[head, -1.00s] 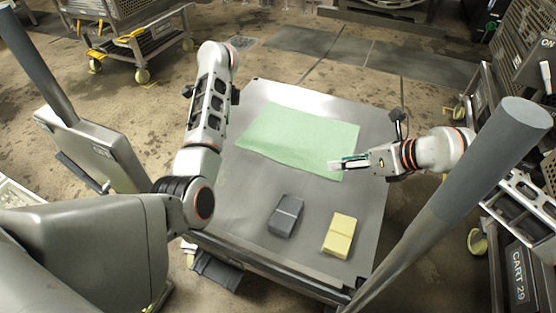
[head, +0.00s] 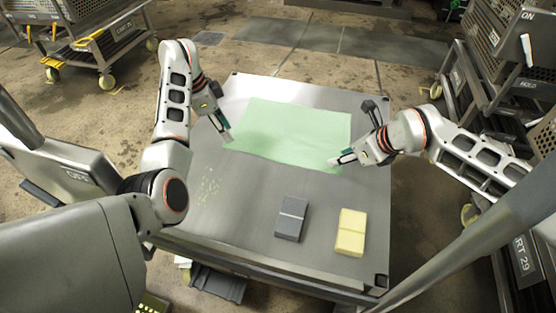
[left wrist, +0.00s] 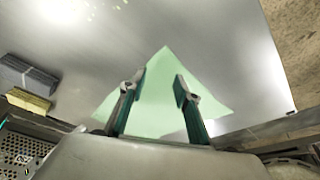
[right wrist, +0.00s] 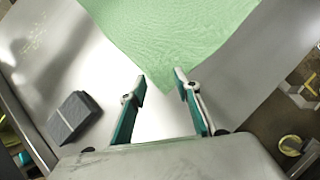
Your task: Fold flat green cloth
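The green cloth (head: 290,130) lies flat and unfolded on the grey metal table (head: 240,205). My left gripper (head: 228,136) is at the cloth's near left corner; in the left wrist view its fingers (left wrist: 157,82) are apart, with the cloth (left wrist: 165,105) seen between and beyond them. My right gripper (head: 337,161) is at the near right corner; in the right wrist view its fingers (right wrist: 162,84) are apart, with a cloth corner (right wrist: 180,50) pointing between the tips. Whether either gripper touches the cloth cannot be told.
A dark grey block (head: 291,219) and a yellow block (head: 351,232) sit on the table's near part, clear of the cloth. Yellowish specks (head: 208,187) show on the table at left. Wheeled carts stand at the back left (head: 100,45) and right (head: 490,60).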

